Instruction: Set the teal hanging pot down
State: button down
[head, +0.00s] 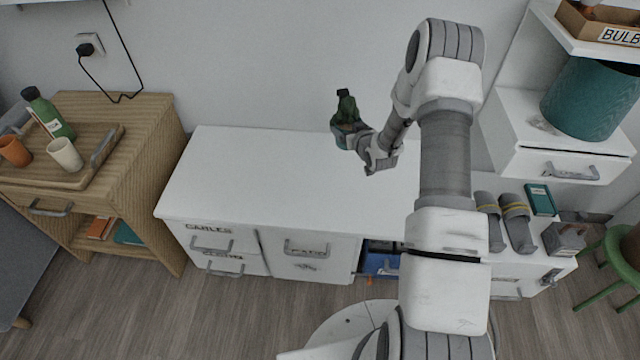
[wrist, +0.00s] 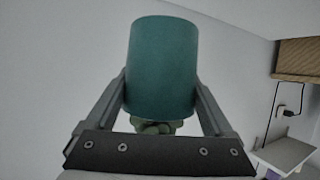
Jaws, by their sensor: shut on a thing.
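The teal hanging pot (wrist: 162,70) fills the middle of the wrist view, a smooth round body between my two fingers. In the head view a green plant (head: 345,107) rises out of it, and the pot is mostly hidden by my gripper. My gripper (head: 348,135) is shut on the pot, with one finger along each side. It holds the pot over the back part of the white desk (head: 250,170), near the wall. I cannot tell the exact gap between the pot and the desk top.
The desk top left of the pot is bare. A wooden cabinet (head: 150,130) with a tray, cups and a green bottle (head: 48,115) stands at the left. At the right are a large teal basket (head: 590,97), shoes (head: 515,220) and a teal book (head: 540,199).

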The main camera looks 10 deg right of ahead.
jog(key=shift+f, duration=0.45)
jog(key=shift+s+a+f+b, duration=0.9)
jog(key=shift+a+f, duration=0.8)
jog(key=shift+f, duration=0.1)
jog(key=shift+s+a+f+b, duration=0.95)
jog(key=shift+a+f, duration=0.7)
jog(key=shift+f, duration=0.1)
jog(key=shift+s+a+f+b, duration=0.9)
jog(key=shift+a+f, duration=0.8)
jog(key=shift+f, duration=0.1)
jog(key=shift+f, duration=0.15)
grip_release()
